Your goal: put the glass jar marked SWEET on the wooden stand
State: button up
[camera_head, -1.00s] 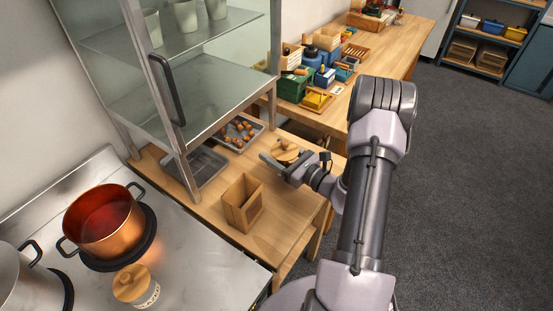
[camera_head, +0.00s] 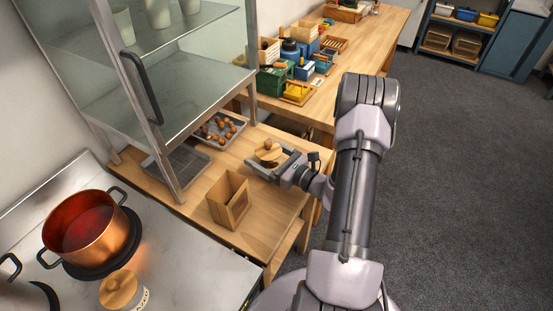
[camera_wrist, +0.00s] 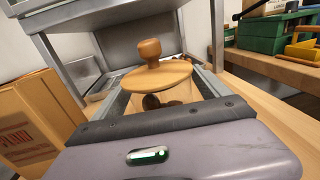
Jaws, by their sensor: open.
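A glass jar with a round wooden lid and knob (camera_head: 268,153) stands on the wooden worktable; dark round pieces show through its glass in the wrist view (camera_wrist: 165,97). I see no readable label on it. My gripper (camera_head: 266,158) is open, with its fingers low on either side of this jar; contact cannot be told. A second wooden-lidded jar (camera_head: 120,290) stands on the stove top at lower left, its label only partly visible. An open wooden box-like holder (camera_head: 228,201) stands on the worktable left of my gripper; whether it is the stand cannot be told.
A glass-sided metal shelf unit (camera_head: 150,100) rises behind the worktable. Trays (camera_head: 205,140), one with chestnuts, lie beneath it. A copper pot (camera_head: 92,232) sits on the stove. Bare worktable (camera_head: 265,215) lies in front of the holder. A cluttered bench (camera_head: 330,90) is beyond.

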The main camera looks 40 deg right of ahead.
jog(key=p+v, duration=0.1)
jog(key=v, duration=0.9)
jog(key=shift+s+p, duration=0.15)
jog(key=shift+p, duration=0.25)
